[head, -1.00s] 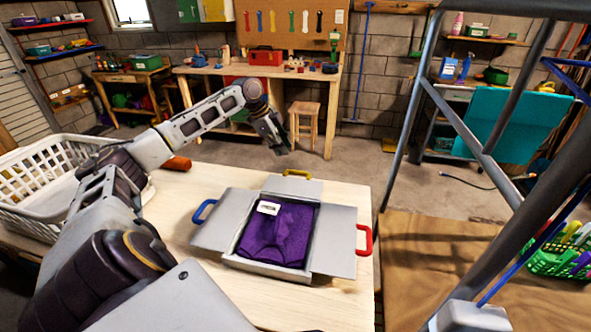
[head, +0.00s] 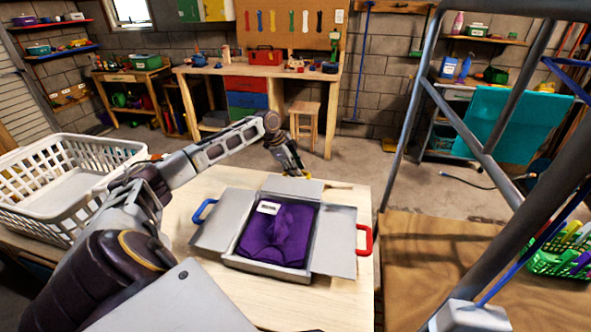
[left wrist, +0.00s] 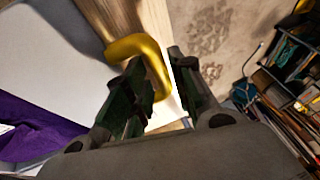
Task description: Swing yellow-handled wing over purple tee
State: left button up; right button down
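The purple tee (head: 277,236) lies flat with a pale label in the middle of a grey folding board (head: 262,268) on the wooden table. The yellow-handled wing (head: 294,188) lies folded out at the far side. Its yellow handle (left wrist: 140,45) shows in the left wrist view. My left gripper (head: 296,170) is at this handle, partly hiding it in the head view. In the left wrist view its fingers (left wrist: 160,95) are apart, with the handle's bend between them; contact is unclear. My right gripper is not in view.
The blue-handled wing (head: 218,222) and red-handled wing (head: 336,240) lie open at the sides. A white laundry basket (head: 60,190) stands at the table's left. Grey metal bars (head: 470,140) cross the right side. A stool (head: 304,124) stands behind the table.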

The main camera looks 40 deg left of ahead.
pick_arm(q)
jog(key=shift+f, duration=0.15)
grip_shut()
jog(key=shift+w, duration=0.1)
dwell(0.3)
